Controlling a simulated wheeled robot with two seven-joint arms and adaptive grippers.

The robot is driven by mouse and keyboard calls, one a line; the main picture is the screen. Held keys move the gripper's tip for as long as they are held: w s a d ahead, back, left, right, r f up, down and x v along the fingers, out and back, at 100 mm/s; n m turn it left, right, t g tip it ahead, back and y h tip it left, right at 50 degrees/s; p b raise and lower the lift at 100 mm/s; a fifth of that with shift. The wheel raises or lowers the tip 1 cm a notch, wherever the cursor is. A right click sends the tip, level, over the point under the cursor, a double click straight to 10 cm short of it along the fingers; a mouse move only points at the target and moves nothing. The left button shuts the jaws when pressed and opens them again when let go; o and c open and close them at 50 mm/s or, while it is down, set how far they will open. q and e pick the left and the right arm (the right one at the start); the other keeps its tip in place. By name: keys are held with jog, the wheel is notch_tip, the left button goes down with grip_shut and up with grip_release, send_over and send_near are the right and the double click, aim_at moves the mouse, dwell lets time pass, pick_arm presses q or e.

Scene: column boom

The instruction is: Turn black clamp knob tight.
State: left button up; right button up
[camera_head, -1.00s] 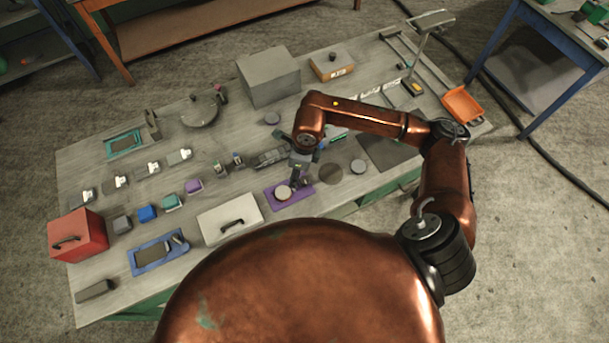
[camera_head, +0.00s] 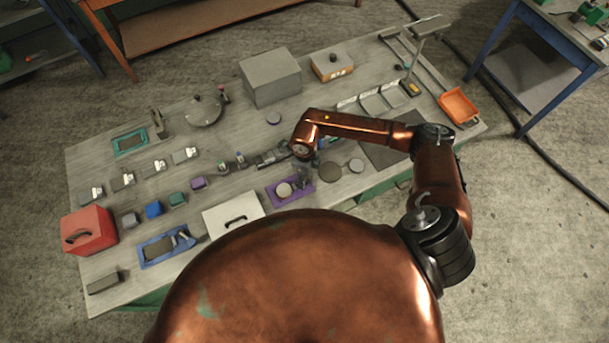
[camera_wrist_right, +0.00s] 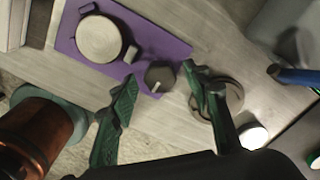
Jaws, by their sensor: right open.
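A dark, many-sided knob (camera_wrist_right: 160,76) shows in the right wrist view at the edge of a purple plate (camera_wrist_right: 72,40). A pale round disc (camera_wrist_right: 99,38) with a small dark handle-like part sits on the plate. The purple plate also shows in the head view (camera_head: 270,194), partly hidden by my arm. My right gripper (camera_wrist_right: 162,86) is open, its green fingers on either side of the knob in the picture. I cannot tell whether they touch it. In the head view my right gripper (camera_head: 303,174) is small and dark beside the disc. My left gripper is not in view.
A grey block (camera_head: 270,77) stands behind. Flat round discs (camera_head: 330,172) lie right of the purple plate. An orange tray (camera_head: 459,106) is at the far right.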

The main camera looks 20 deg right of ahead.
jog(key=shift+c, duration=0.6)
jog(key=c, duration=1)
jog(key=shift+c, duration=0.2)
